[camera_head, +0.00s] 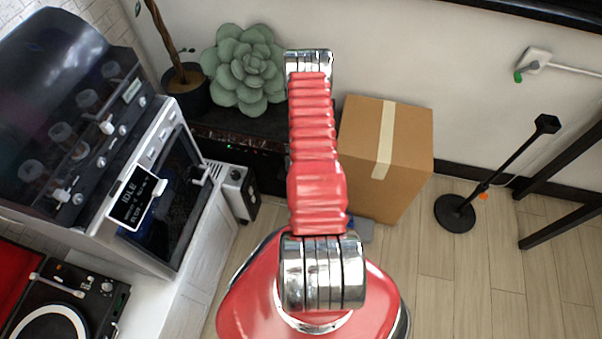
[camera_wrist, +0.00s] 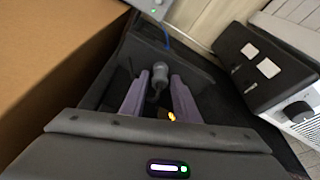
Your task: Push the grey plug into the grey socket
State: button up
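In the wrist view, my gripper (camera_wrist: 159,77) has two pale purple fingers standing apart. A small grey rounded piece on a thin stalk, which looks like the grey plug (camera_wrist: 160,72), shows between the fingertips, with dark gaps on both sides. I cannot tell whether it is behind the tips or level with them. No grey socket can be made out for certain in either view. In the head view, my red arm hides the gripper and the plug.
A cardboard box (camera_head: 386,150) stands beside the dark low table (camera_head: 222,123). A black unit with white squares (camera_wrist: 262,62) and a knobbed device (camera_wrist: 298,111) lie right in the wrist view. A thin blue cable (camera_wrist: 166,36) runs above the fingers.

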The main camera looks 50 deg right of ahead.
jog(key=shift+w+d+f, duration=0.15)
jog(key=shift+f, duration=0.55)
grip_shut()
